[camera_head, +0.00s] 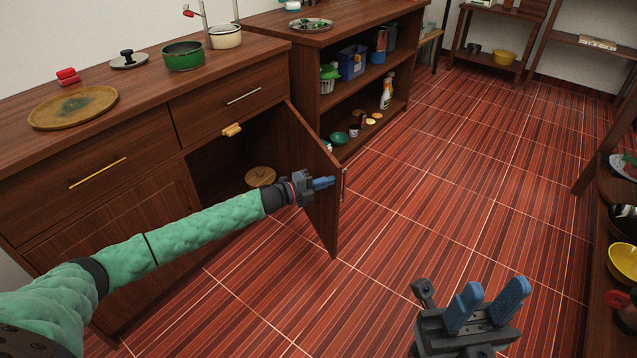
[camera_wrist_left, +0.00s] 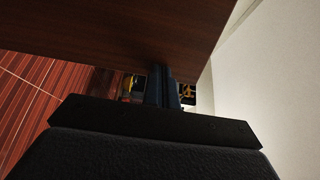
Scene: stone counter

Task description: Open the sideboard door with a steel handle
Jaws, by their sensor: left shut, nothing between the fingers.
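The sideboard door (camera_head: 318,215) stands swung well open on its right-hand hinge side, with the dark cabinet interior (camera_head: 215,165) exposed. Its steel handle (camera_head: 343,184) shows as a thin sliver beyond the free edge. My left gripper (camera_head: 325,183) is shut and empty, in front of the door's inner face near the free edge; I cannot tell whether it touches. In the left wrist view its fingers (camera_wrist_left: 162,88) are together beside a dark wood panel (camera_wrist_left: 130,30). My right gripper (camera_head: 493,297) is open and empty over the floor.
A drawer with a brass handle (camera_head: 98,173) and one with a steel handle (camera_head: 243,96) sit above. A wooden knob-like piece (camera_head: 232,130) and a round board (camera_head: 260,177) are at the cabinet. An open shelf unit (camera_head: 335,105) stands beyond the door. The middle floor (camera_head: 440,170) is clear.

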